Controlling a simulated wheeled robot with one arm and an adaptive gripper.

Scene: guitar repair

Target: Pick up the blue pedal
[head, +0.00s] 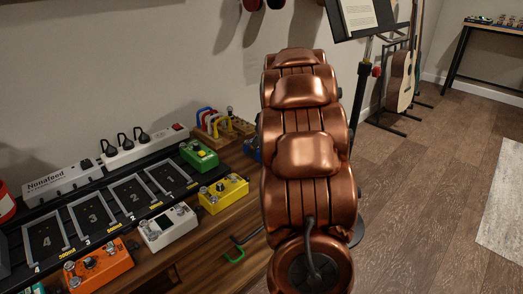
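A small blue patch (252,149) shows at the left edge of my copper-coloured arm, beside the wooden cable holder; it may be part of the blue pedal, but my arm hides the rest and I cannot tell. No other blue pedal shows clearly. My arm fills the middle of the head view, over the right side of the workbench (205,258). My gripper is not in view.
Green (199,155), yellow (223,194), white (168,227) and orange (98,265) pedals stand at a black pedalboard (62,218). A power strip (145,147) and the cable holder (222,130) stand behind. A music stand (362,18) and guitars (401,80) stand beyond.

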